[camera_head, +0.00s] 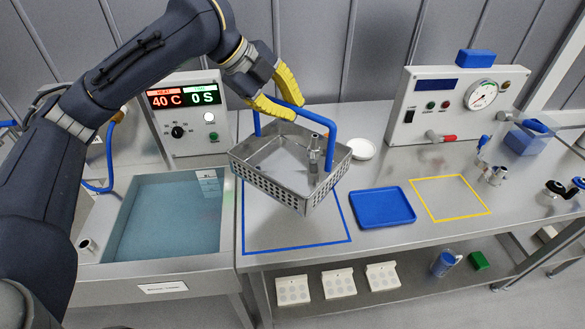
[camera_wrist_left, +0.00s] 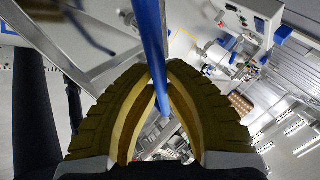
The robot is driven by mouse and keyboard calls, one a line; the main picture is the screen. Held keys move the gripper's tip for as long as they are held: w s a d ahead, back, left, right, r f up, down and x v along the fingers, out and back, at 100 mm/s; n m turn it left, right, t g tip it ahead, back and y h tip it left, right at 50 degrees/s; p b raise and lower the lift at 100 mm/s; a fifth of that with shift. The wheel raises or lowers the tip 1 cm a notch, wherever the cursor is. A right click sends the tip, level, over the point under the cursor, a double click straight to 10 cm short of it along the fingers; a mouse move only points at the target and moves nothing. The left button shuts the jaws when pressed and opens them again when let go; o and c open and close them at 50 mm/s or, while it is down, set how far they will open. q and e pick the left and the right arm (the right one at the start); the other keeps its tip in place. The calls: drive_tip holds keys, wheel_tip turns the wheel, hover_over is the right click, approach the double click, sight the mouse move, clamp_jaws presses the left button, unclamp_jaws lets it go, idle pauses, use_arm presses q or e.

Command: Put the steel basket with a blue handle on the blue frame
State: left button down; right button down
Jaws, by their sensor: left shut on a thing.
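The steel basket (camera_head: 262,178) with a blue handle (camera_head: 328,150) hangs in the air, slightly tilted, over the blue frame (camera_head: 297,247) marked on the bench. My left gripper (camera_head: 282,106) is shut on the top bar of the blue handle. In the left wrist view, the blue handle (camera_wrist_left: 152,45) passes between the yellow finger pads of my left gripper (camera_wrist_left: 158,95). A metal part (camera_head: 314,157) stands in the basket. The basket hides the rear part of the blue frame. My right gripper is not in view.
A water bath (camera_head: 165,220) with a display unit (camera_head: 187,115) is left of the frame. A blue tray (camera_head: 382,207) lies right of it, then a yellow frame (camera_head: 450,197). A white round dish (camera_head: 361,148) sits behind. A gauge box (camera_head: 450,105) stands at the back right.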

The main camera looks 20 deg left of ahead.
sight(299, 168)
use_arm(q)
wheel_tip(299, 168, down, 15)
drive_tip(key=shift+f, duration=0.15)
idle(0.8)
drive_tip(key=shift+f, duration=0.1)
drive_tip(key=c, duration=1.5)
unclamp_jaws()
drive_tip(key=v, duration=1.2)
